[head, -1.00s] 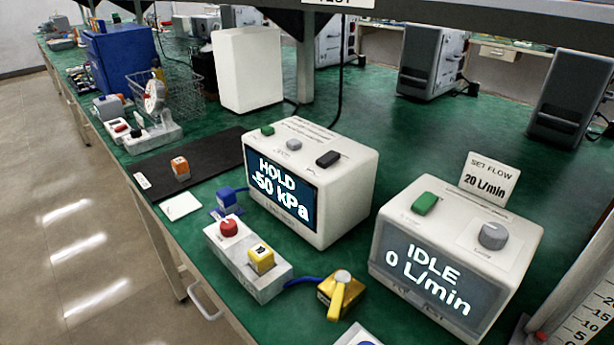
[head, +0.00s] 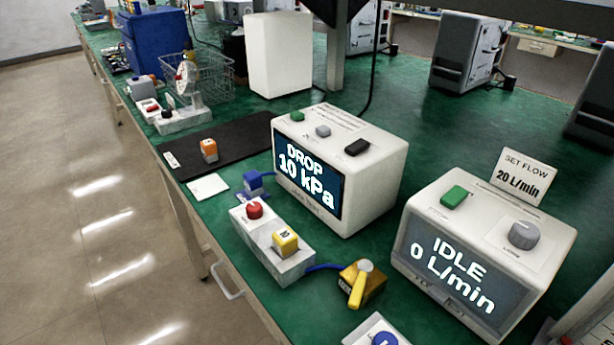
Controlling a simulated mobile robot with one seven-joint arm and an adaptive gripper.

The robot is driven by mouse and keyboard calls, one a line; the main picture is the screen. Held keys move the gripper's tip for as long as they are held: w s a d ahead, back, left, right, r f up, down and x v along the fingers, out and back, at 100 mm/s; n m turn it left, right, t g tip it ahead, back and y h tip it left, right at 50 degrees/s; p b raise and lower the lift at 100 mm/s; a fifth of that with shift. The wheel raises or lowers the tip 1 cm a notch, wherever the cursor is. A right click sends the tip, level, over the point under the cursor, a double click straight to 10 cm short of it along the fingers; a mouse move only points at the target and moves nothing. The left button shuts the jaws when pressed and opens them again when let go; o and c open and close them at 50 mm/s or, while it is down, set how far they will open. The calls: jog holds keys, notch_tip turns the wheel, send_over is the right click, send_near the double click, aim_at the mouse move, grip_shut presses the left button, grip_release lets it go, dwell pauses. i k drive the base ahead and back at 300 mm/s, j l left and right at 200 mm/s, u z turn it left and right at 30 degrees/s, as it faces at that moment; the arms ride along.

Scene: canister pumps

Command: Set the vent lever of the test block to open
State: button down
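A light grey block (head: 270,240) lies near the bench's front edge, with a red knob (head: 254,210) and a yellow cube (head: 285,242) on top. A blue hose joins it to a brass block (head: 372,291) on its right. That brass block carries a yellow lever (head: 358,289), which points toward the front of the bench. No label on the lever or its positions is readable, and I cannot tell which block is the test block. A white instrument behind them has a screen (head: 308,179) reading "DROP 10 kPa". My gripper is not in view.
A second instrument (head: 483,250) reads "IDLE 0 L/min" beside a "SET FLOW 20 L/min" card (head: 521,176). A blue fitting (head: 255,182), a white card (head: 207,187) and a black mat (head: 228,145) lie leftward. A round blue-topped part (head: 383,338) is at the bottom edge.

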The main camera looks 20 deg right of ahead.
aim_at(365, 267)
jog(key=j+z, duration=0.4)
jog(key=k+j+z, duration=0.2)
jog(key=j+z, duration=0.15)
